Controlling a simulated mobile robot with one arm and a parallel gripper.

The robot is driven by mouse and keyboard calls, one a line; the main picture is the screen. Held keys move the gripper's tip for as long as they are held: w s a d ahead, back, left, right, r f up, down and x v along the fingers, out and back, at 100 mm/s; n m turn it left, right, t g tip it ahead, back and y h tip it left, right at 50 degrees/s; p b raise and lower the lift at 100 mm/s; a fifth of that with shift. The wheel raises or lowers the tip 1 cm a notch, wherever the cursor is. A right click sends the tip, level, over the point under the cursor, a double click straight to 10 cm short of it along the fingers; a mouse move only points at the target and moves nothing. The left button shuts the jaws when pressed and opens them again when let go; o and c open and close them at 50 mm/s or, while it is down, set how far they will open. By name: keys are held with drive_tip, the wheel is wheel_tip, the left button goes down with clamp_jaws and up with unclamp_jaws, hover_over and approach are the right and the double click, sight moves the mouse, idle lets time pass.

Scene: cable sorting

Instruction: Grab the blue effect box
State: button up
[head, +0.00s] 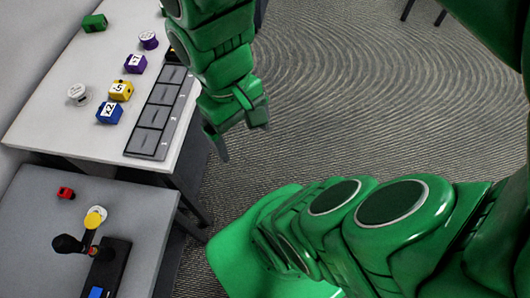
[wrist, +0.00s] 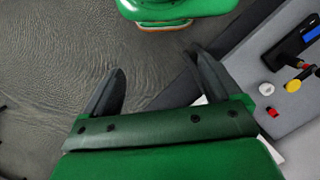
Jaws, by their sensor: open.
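The blue effect box (head: 109,113) is a small blue block with a white "x2" label. It sits on the white table (head: 60,110), just left of the grey slotted tray. My gripper (head: 238,145) hangs past the table's right edge, over the floor, well to the right of the blue box. In the wrist view my gripper (wrist: 160,85) shows two dark fingers spread apart with nothing between them. The blue box does not show in the wrist view.
A yellow "-5" box (head: 121,90) stands close behind the blue one, with a purple box (head: 135,64) beyond. The grey slotted tray (head: 158,118) lies to the right. A green box (head: 94,23) and white spool (head: 78,92) are also there. A lower grey table (head: 140,205) stands in front.

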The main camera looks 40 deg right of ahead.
drive_tip(key=w+d+r+n+h, duration=0.3)
drive_tip(key=w+d+h, duration=0.1)
drive_tip(key=w+d, duration=0.15)
drive_tip(key=w+d+r+n+h, duration=0.25)
drive_tip(key=w+d+h, duration=0.2)
drive_tip(key=d, duration=0.25)
drive_tip(key=n+t+h, duration=0.2)
drive_tip(key=n+t, duration=0.7)
drive_tip(key=n, duration=0.7)
hover_over(105, 111)
drive_tip(key=s+d, duration=0.4)
drive_tip(key=s, duration=0.2)
wheel_tip(105, 111, down, 16)
drive_tip(key=a+f+n, duration=0.1)
drive_tip(key=a+f, duration=0.1)
drive_tip(key=a, duration=0.1)
drive_tip(key=a+f+n+t+y, duration=0.1)
drive_tip(key=a+f+n, duration=0.1)
drive_tip(key=a+f+n+y, duration=0.1)
drive_tip(key=a+f, duration=0.1)
drive_tip(key=a, duration=0.1)
drive_tip(key=shift+a+t, duration=0.3)
drive_tip(key=shift+t, duration=0.1)
drive_tip(key=shift+w+f, duration=0.1)
drive_tip(key=shift+w, duration=0.05)
drive_tip(key=shift+w+x, duration=0.25)
drive_tip(key=shift+x, duration=3.5)
drive_tip(key=shift+a, duration=0.2)
drive_tip(key=shift+c, duration=0.4)
